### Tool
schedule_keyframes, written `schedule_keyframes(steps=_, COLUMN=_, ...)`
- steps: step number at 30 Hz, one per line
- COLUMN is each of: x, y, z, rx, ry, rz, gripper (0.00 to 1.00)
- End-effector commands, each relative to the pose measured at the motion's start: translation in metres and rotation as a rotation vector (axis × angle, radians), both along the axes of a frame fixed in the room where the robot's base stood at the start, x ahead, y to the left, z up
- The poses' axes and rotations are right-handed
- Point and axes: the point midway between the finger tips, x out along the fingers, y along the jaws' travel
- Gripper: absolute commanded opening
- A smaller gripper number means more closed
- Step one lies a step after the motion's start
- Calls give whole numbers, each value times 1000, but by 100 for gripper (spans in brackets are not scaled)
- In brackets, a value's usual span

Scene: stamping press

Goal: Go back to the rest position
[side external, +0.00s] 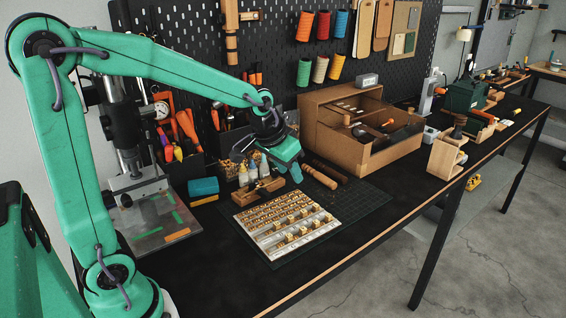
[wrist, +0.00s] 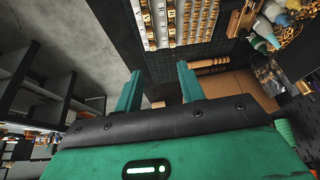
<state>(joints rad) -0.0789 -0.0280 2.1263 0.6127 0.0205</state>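My green arm reaches from the left in the side external view. My gripper (side external: 290,168) hangs above the bench, near the back edge of a pale type tray (side external: 263,241) with rows of brass-coloured type. In the wrist view my gripper (wrist: 158,70) shows two green fingers spread apart, with nothing between them. The tray also shows at the top of the wrist view (wrist: 150,40). A wooden holder (side external: 258,192) lies just behind the tray, left of the gripper. The stamping press (side external: 130,130) stands at the left, partly hidden by my arm.
The tray lies on a dark cutting mat (side external: 362,200). A wooden cabinet (side external: 350,145) stands behind and right of the gripper. A pegboard (side external: 280,60) closes the back. The front bench strip is clear.

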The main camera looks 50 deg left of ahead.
Motion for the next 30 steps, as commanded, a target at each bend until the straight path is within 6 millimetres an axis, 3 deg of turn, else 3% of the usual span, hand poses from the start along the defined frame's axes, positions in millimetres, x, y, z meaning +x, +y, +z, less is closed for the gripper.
schedule_keyframes(steps=6, x=-44, y=-11, z=27, rx=-1, ry=-19, rz=-15, gripper=39)
schedule_keyframes(steps=13, x=-89, y=-19, z=43, rx=-2, ry=-34, rz=-30, gripper=39)
schedule_keyframes(steps=24, x=-159, y=-30, z=51, rx=-5, ry=-56, rz=-52, gripper=39)
schedule_keyframes(steps=30, x=-181, y=-32, z=48, rx=-7, ry=-61, rz=-59, gripper=39)
